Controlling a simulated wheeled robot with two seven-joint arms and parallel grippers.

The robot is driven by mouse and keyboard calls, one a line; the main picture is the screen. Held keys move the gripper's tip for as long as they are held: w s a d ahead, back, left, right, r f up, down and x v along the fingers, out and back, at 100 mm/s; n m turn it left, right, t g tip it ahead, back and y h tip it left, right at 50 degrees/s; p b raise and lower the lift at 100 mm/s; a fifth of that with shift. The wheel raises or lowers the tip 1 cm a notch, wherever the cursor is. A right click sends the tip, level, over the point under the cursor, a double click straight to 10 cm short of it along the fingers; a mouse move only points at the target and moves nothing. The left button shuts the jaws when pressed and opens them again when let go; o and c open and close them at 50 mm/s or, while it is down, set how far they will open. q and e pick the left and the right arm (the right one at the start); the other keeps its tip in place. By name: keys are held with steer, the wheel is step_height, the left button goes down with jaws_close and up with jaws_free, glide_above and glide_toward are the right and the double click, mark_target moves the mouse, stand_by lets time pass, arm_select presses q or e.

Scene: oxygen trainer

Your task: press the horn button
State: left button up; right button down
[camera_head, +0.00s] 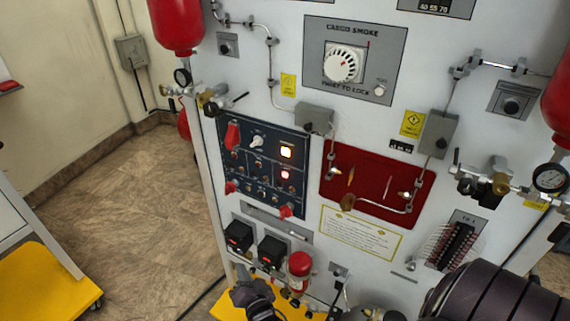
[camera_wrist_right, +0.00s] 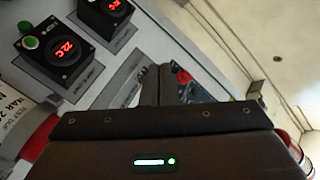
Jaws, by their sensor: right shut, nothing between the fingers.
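No control in view carries a readable horn label, so I cannot tell which is the horn button. Candidates include the blue switch panel (camera_head: 262,172) with red knobs, a lit yellow square and a lit red light, and a green button (camera_wrist_right: 26,42) beside a black box with a red display (camera_wrist_right: 65,47). My right gripper (camera_head: 252,289) is dark and low in the head view, below the two black display boxes. Its shut, empty fingers (camera_wrist_right: 165,84) show in the right wrist view, in front of the panel's lower part; contact cannot be told. My left gripper is not in view.
A red-topped cylinder (camera_head: 299,264) stands just right of my right gripper. Above are a red recessed panel (camera_head: 376,180), a cargo smoke dial (camera_head: 343,64) and a gauge (camera_head: 550,178). Floor (camera_head: 130,200) is clear at left, beside a yellow-based cart (camera_head: 50,285).

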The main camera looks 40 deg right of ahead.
mark_target(286, 152)
steer(key=d+r+m+t+h, duration=0.1)
steer(key=d+r+m+h, duration=0.1)
steer(key=r, duration=0.7)
steer(key=d+r+m+t+h, duration=0.1)
steer(key=r+m+h, duration=0.3)
steer(key=r, duration=0.6)
steer(key=d+r+m+t+h, duration=0.2)
steer(key=d+r+m+h, duration=0.2)
steer(key=r, duration=0.5)
steer(key=shift+s+r+m+p, duration=0.3)
steer(key=shift+s+m+p, duration=0.1)
steer(key=shift+m, duration=0.8)
steer(key=shift+w, duration=0.1)
steer(key=shift+w+d+b, duration=0.2)
steer(key=shift+w+d, duration=0.35)
steer(key=shift+d, duration=0.8)
steer(key=shift+w+d+b, duration=0.15)
steer(key=shift+w+d, duration=0.4)
steer(key=shift+d, duration=0.75)
steer(key=shift+w+d+b, duration=0.2)
steer(key=shift+w+d, duration=0.35)
steer(key=shift+d, duration=0.8)
steer(key=shift+d, duration=0.15)
steer(key=shift+w+d, duration=0.2)
steer(key=shift+d, duration=0.05)
